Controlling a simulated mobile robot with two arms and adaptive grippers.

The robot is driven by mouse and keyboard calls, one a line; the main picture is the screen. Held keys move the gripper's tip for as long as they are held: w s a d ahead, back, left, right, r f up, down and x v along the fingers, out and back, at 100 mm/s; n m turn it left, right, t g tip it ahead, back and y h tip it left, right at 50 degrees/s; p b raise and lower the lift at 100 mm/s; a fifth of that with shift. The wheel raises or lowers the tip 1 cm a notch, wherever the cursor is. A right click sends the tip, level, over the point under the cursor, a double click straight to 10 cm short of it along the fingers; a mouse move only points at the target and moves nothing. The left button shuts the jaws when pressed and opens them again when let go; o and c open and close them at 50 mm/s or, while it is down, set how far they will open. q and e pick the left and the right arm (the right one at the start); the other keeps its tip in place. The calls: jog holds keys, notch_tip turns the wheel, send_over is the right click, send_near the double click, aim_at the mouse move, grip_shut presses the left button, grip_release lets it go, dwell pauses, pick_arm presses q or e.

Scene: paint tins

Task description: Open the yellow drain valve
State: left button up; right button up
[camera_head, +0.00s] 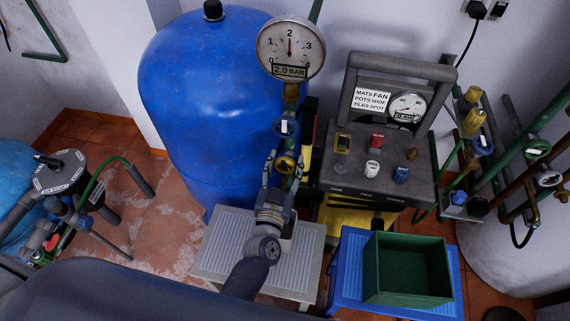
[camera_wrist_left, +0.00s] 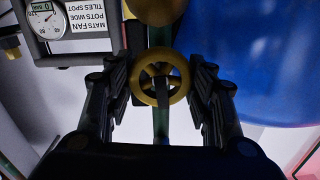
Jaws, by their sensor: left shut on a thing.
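The yellow drain valve (camera_head: 286,163) is a small round handwheel low on the pipe beneath the pressure gauge, in front of the blue tank. In the left wrist view the yellow wheel (camera_wrist_left: 146,91) faces me, with spokes and a dark centre. My left gripper (camera_head: 283,170) reaches up to the wheel and is shut on it, one finger on each side. The left wrist view shows the same gripper (camera_wrist_left: 162,85) around the wheel. Part of the valve's body is hidden behind the wheel. My right gripper is not in view.
The blue tank (camera_head: 200,90) is close on the left, a grey control box (camera_head: 350,185) on the right. A grey platform (camera_head: 222,250) and a green crate (camera_head: 407,300) stand below.

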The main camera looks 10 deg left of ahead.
pick_arm(q)
jog(key=n, duration=0.3)
jog(key=shift+p, duration=0.3)
jog(key=n, duration=0.4)
jog(key=shift+a+n, duration=0.15)
jog(key=shift+n, duration=0.25)
jog(key=n, duration=0.4)
jog(key=shift+f+n, duration=0.1)
jog(key=shift+n, duration=0.2)
jog(key=n+b, duration=0.1)
jog(key=n, duration=0.3)
jog(key=shift+a, duration=0.1)
jog(key=o, duration=1.1)
jog(key=shift+f, duration=0.1)
